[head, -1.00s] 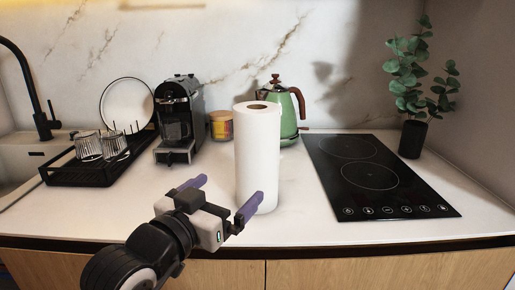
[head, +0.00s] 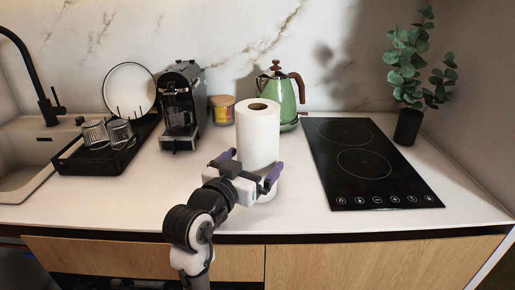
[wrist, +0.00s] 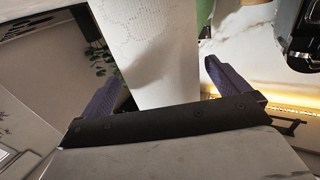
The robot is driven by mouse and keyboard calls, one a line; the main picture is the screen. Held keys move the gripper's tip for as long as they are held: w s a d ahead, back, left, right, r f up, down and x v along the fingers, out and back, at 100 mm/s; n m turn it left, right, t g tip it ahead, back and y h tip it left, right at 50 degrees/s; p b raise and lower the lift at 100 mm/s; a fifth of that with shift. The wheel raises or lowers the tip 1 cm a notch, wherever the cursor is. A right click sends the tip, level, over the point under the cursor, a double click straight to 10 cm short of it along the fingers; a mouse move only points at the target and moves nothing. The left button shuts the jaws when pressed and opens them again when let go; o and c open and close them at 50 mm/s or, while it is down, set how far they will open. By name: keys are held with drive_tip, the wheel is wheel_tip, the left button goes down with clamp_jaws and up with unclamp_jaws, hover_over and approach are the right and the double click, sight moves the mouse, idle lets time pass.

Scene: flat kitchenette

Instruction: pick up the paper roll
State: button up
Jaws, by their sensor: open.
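The white paper roll (head: 258,134) stands upright on the counter in the middle of the head view. Its lower part is partly hidden by my gripper (head: 252,165). My gripper is open, with its purple fingers spread to the left and right at the roll's lower half. In the wrist view the roll (wrist: 150,50) fills the space between the two finger tips, and my gripper (wrist: 158,80) shows one finger at each side. I see gaps beside the roll there, and the fingers do not appear closed on it.
A green kettle (head: 283,98) stands close behind the roll, with a candle jar (head: 222,110) to its left. A coffee machine (head: 183,105) and a dish rack (head: 98,160) with glasses are further left. A black cooktop (head: 365,165) and a plant (head: 408,125) lie right. The front counter is clear.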

drive_tip(key=x, duration=0.3)
drive_tip(key=shift+w, duration=0.15)
drive_tip(key=shift+c, duration=0.3)
drive_tip(key=c, duration=0.8)
drive_tip(key=shift+c, duration=0.2)
drive_tip(key=shift+r, duration=0.1)
wheel_tip(320, 180, up, 20)
